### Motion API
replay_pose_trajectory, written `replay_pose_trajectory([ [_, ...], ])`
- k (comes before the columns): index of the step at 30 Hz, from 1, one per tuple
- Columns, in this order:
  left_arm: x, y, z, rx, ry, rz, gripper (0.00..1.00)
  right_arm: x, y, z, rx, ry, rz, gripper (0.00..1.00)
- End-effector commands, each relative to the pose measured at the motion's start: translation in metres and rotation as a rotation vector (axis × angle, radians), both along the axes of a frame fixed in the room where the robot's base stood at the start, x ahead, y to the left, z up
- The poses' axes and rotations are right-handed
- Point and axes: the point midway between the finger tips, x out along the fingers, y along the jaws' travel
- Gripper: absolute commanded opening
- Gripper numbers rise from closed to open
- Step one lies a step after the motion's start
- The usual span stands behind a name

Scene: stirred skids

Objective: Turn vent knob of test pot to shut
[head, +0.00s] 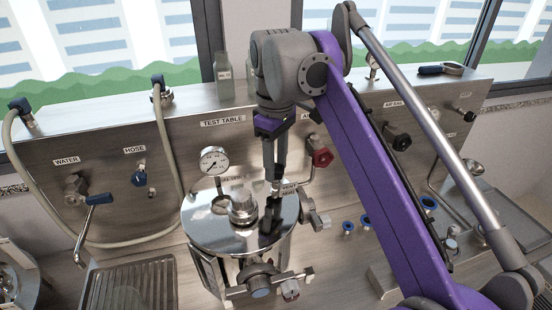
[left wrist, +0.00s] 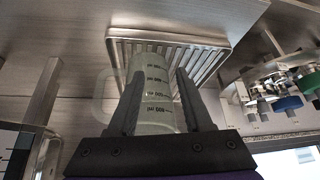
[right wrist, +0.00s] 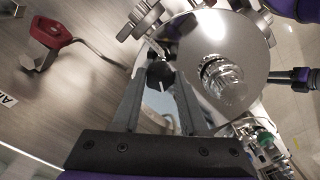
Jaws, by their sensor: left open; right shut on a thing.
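The test pot (head: 230,228) is a shiny steel vessel with a round lid, at the middle of the head view. My right gripper (head: 274,205) reaches down from above to the right side of the lid. In the right wrist view the vent knob (right wrist: 161,74), black with a white line, sits between my right fingertips, which are shut on it. The fingers partly hide it, and its exact setting is hard to read. My left gripper (left wrist: 158,78) is open, with a clear graduated beaker (left wrist: 155,100) between or just beyond its fingers. The left gripper is outside the head view.
A pressure gauge (head: 214,160) and a red valve handle (head: 322,157) stand close behind the pot. A ribbed drain grate (head: 130,287) lies to the left. A bottle (head: 224,75) stands on the panel's ledge.

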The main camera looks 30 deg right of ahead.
Motion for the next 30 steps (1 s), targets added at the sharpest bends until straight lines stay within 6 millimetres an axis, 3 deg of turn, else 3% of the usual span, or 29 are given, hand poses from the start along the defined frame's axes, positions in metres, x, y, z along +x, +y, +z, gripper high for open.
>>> replay_pose_trajectory([
  [12,0.009,0.000,0.014,0.000,-0.017,0.000,0.50,0.000,0.000,0.002,-0.001,-0.002,-0.393,0.00],
  [30,0.010,0.000,0.016,0.000,-0.020,0.000,0.50,0.000,0.000,0.001,-0.001,-0.002,-0.909,0.00],
])
